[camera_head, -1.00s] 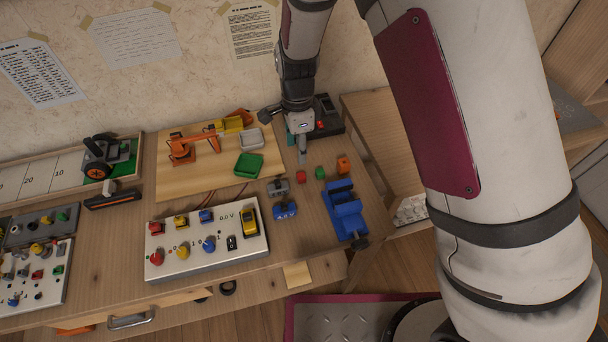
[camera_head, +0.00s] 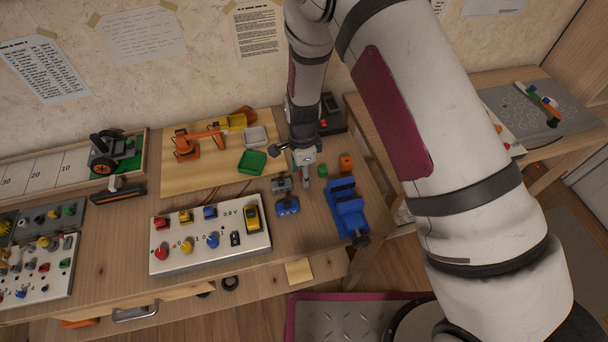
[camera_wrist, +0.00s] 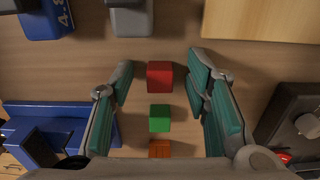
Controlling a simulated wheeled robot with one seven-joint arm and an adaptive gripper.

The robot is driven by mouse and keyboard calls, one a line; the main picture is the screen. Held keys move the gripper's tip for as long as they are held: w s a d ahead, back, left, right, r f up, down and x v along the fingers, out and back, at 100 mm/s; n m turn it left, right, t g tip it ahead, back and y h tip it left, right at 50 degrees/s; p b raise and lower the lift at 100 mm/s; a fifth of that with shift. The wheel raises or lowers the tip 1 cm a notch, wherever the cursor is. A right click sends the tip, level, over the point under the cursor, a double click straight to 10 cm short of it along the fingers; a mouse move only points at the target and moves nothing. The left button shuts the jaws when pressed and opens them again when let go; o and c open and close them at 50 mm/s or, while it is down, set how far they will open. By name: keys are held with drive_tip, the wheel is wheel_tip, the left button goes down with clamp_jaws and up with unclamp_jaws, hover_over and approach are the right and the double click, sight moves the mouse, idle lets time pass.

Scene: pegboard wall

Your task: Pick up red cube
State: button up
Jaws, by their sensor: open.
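The red cube (camera_wrist: 160,75) sits on the wooden table, between and a little beyond my open fingertips in the wrist view. My gripper (camera_wrist: 160,82) is open, with one teal-padded finger on each side of the cube and nothing held. In the head view my gripper (camera_head: 306,172) points down at the table and hides the red cube. A green cube (camera_wrist: 160,118) and an orange block (camera_wrist: 160,148) line up behind the red cube in the wrist view. The head view shows the green cube (camera_head: 322,171) and orange block (camera_head: 346,162) right of my gripper.
A blue vise (camera_head: 347,210) stands right of my gripper. A grey block (camera_head: 281,185) and a blue block (camera_head: 287,206) lie close on its left. A black box (camera_head: 331,118) is behind. A switch panel (camera_head: 190,262) lies front left, and a green tray (camera_head: 252,162) is further left.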

drive_tip(key=shift+c, duration=0.5)
drive_tip(key=c, duration=0.7)
drive_tip(key=shift+c, duration=0.2)
drive_tip(key=shift+r, duration=0.15)
